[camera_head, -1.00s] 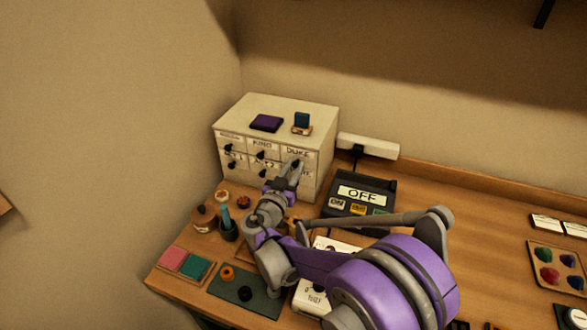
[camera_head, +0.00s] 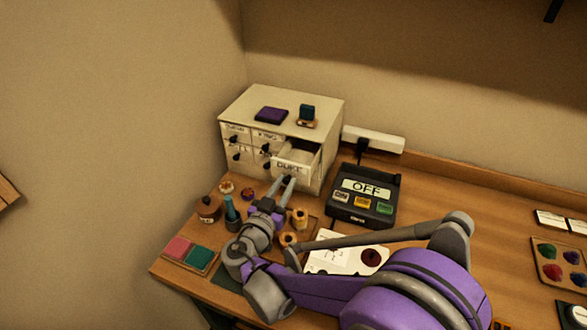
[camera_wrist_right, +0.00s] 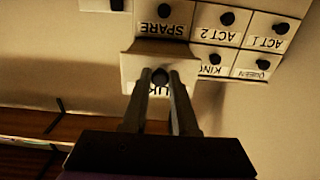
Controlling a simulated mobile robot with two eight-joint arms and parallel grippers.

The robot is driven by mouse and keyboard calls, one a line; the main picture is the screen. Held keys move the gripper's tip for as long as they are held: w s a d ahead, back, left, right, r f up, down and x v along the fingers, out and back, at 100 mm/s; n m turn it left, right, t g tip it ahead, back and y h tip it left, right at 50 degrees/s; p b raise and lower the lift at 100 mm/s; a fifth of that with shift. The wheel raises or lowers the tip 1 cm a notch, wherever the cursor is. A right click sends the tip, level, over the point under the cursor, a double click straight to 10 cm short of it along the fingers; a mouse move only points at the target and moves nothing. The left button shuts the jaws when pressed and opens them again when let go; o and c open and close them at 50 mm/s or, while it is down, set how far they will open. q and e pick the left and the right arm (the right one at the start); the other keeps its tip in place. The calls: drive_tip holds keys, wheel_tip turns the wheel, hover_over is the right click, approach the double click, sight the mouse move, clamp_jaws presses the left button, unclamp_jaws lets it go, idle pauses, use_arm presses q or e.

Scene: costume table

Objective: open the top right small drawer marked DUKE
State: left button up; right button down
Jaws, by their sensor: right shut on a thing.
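The small cream drawer cabinet (camera_head: 240,106) stands at the back left of the table. Its top right drawer, marked DUKE (camera_head: 291,168), is pulled out, and its open inside shows from above. My right gripper (camera_head: 288,181) is at the front of this drawer, shut on its dark knob (camera_wrist_right: 160,76). In the right wrist view, which is upside down, the two fingers of my right gripper (camera_wrist_right: 160,85) close around the knob and partly cover the label. The other small drawers look closed. My left gripper is not in view.
A purple block (camera_head: 271,115) and a dark teal stamp (camera_head: 307,113) sit on the cabinet top. A black device reading OFF (camera_head: 364,203) stands right of the drawer. Spools (camera_head: 299,218), a teal bottle (camera_head: 231,208) and coloured pads (camera_head: 189,253) crowd the table below my right arm.

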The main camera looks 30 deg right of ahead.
drive_tip(key=shift+v, duration=1.05)
drive_tip(key=c, duration=0.7)
unclamp_jaws()
drive_tip(key=shift+w, duration=0.1)
drive_tip(key=b+v, duration=0.1)
drive_tip(key=v, duration=1)
drive_tip(key=shift+d, duration=0.1)
